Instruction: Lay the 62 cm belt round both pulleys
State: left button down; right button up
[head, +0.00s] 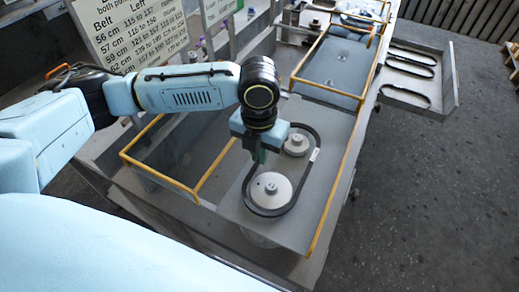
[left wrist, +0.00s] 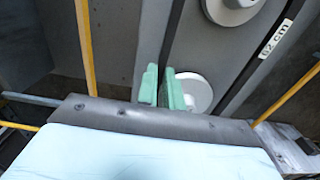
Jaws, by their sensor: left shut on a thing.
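The black belt (head: 307,179) forms a long loop that, seen from above, surrounds both the large pale pulley (head: 259,192) and the small pulley (head: 297,147). Its white label reads 62 cm (left wrist: 275,38) in the left wrist view. My left gripper (head: 261,155) is shut on the left run of the belt, between the pulleys. Its green fingers (left wrist: 161,90) pinch the strip in the left wrist view and partly hide a pulley disc (left wrist: 199,91). I cannot tell whether the belt touches the pulleys or sits in their grooves. My right gripper is not in view.
A yellow rail (head: 328,214) edges the housing around the pulleys. A grey tray (head: 440,100) at the right holds several more dark belts (head: 411,56). A sign board (head: 128,38) with a belt table stands at the back left. Open floor (head: 432,215) lies right.

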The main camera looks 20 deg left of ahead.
pick_arm(q)
jog(key=shift+f+p, duration=0.35)
jog(key=shift+f, duration=0.6)
dwell(0.7)
jog(key=c, duration=1.5)
grip_release()
jog(key=shift+o, duration=0.2)
jog(key=shift+r, duration=0.1)
jog(key=shift+r+p, duration=1.5)
jog(key=shift+p, duration=0.3)
notch_tip(320, 180, up, 4)
jog(key=p, duration=0.4)
jog(key=shift+r, duration=0.2)
